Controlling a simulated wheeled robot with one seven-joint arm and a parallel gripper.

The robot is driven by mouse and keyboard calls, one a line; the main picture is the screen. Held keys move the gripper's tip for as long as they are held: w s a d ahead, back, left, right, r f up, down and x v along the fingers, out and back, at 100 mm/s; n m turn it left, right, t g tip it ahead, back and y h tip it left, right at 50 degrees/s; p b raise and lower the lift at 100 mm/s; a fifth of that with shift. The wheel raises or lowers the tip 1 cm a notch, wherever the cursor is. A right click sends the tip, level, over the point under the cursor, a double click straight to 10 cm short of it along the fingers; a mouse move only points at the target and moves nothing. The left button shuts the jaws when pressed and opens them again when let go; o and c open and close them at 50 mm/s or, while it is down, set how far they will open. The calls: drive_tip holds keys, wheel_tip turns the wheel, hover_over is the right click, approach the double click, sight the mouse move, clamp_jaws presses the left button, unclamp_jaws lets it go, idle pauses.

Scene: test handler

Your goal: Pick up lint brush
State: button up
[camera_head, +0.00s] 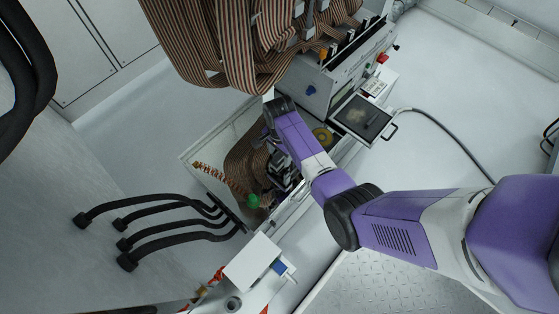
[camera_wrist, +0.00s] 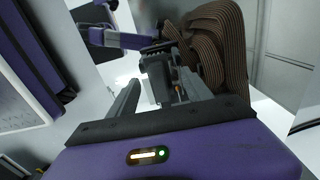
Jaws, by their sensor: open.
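I cannot pick out a lint brush with certainty in either view. My gripper (camera_wrist: 157,74) is open in the wrist view, with its two grey fingers apart. A dark upright shape (camera_wrist: 157,80) shows between and beyond the fingers; I cannot tell what it is or whether they touch it. In the head view my purple arm reaches in from the right to an open-topped bay. The gripper end is small and dark there, hard to separate from dark hardware (camera_head: 284,178) in the bay.
Striped brown ribbon cables (camera_head: 236,45) hang above the bay and also show in the wrist view (camera_wrist: 222,45). A light bay wall (camera_head: 197,158) and a green ball (camera_head: 253,200) are near my arm. Black hoses (camera_head: 160,200) lie left.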

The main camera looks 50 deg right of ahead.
sight(280, 155)
drive_tip(key=shift+f, duration=0.9)
drive_tip(key=shift+r, duration=0.1)
clamp_jaws()
wheel_tip(280, 155, up, 20)
drive_tip(key=p, duration=0.8)
